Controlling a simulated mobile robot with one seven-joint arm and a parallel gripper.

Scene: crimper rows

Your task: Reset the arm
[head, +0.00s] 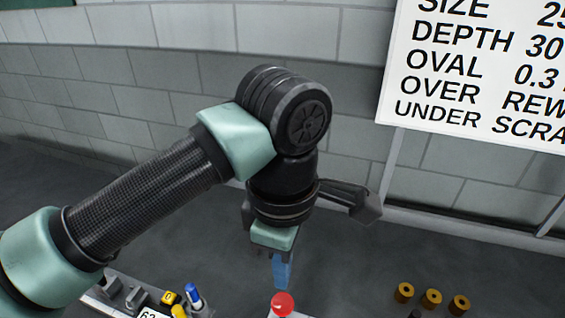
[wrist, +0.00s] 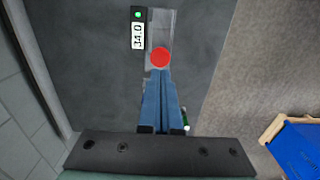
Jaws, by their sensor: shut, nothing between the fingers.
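My gripper (head: 281,285) points down in the head view, its blue fingers shut together with nothing between them. The shut fingers also show in the wrist view (wrist: 161,75). A round red knob (head: 282,304) is just below the fingertips in the head view. In the wrist view the red knob (wrist: 160,57) appears just beyond the tips, over a grey plate (wrist: 161,22). I cannot tell whether the fingers touch it.
A display reading 34.0 (wrist: 138,36) with a green light is beside the plate. Several brass rings (head: 431,297) lie at the lower right. Blue and yellow items (head: 193,294) are at the lower left. A sign (head: 480,75) hangs at upper right. A blue bin (wrist: 300,150) is at the wrist view's right.

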